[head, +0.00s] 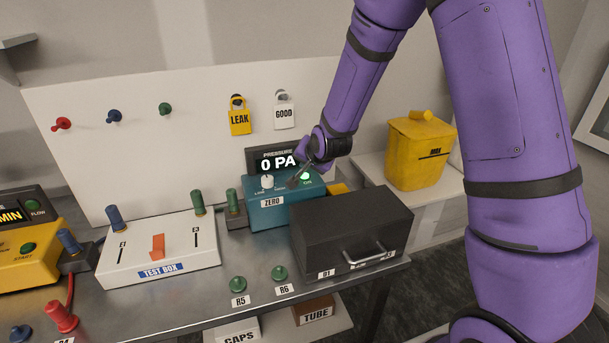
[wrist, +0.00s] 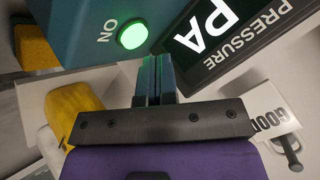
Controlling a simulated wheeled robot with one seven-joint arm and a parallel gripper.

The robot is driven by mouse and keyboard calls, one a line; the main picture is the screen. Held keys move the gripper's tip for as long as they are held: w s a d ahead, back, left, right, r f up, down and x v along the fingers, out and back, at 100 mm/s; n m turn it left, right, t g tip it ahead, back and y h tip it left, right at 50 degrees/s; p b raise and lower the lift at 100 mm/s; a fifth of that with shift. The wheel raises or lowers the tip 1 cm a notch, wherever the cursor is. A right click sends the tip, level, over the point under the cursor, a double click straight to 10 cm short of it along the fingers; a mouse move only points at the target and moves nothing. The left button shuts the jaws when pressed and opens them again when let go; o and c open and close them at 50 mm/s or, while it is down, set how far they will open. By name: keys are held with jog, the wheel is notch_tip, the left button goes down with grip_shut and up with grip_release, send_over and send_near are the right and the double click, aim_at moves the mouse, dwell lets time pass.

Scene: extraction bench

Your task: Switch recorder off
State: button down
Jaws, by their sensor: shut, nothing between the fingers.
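A teal box (head: 262,213) labelled ZERO, with a white knob (head: 267,182) and a PRESSURE display (head: 277,160) reading 0 PA, stands at the back of the bench. No label reading "recorder" is legible. Its round button (head: 304,176), marked ON, is lit green; the button also shows close up in the wrist view (wrist: 133,34). My gripper (head: 293,182) is at the box's top, beside the button. In the wrist view, my gripper (wrist: 156,62) is shut and empty, its tips just below the button; I cannot tell whether they touch the box.
A black box (head: 335,239) with a handle stands in front of the teal box. A white test box (head: 190,256) with an orange lever (head: 158,247) is to the left. Padlocks LEAK (head: 240,122) and GOOD (head: 285,118) hang behind. A yellow bin (head: 418,155) stands right.

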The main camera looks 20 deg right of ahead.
aim_at(307, 174)
jog(key=shift+f, duration=0.2)
jog(key=shift+f, duration=0.2)
jog(key=shift+f, duration=0.4)
dwell(0.7)
jog(key=shift+r, duration=0.8)
jog(key=shift+r, duration=0.15)
jog(key=shift+r, duration=2.4)
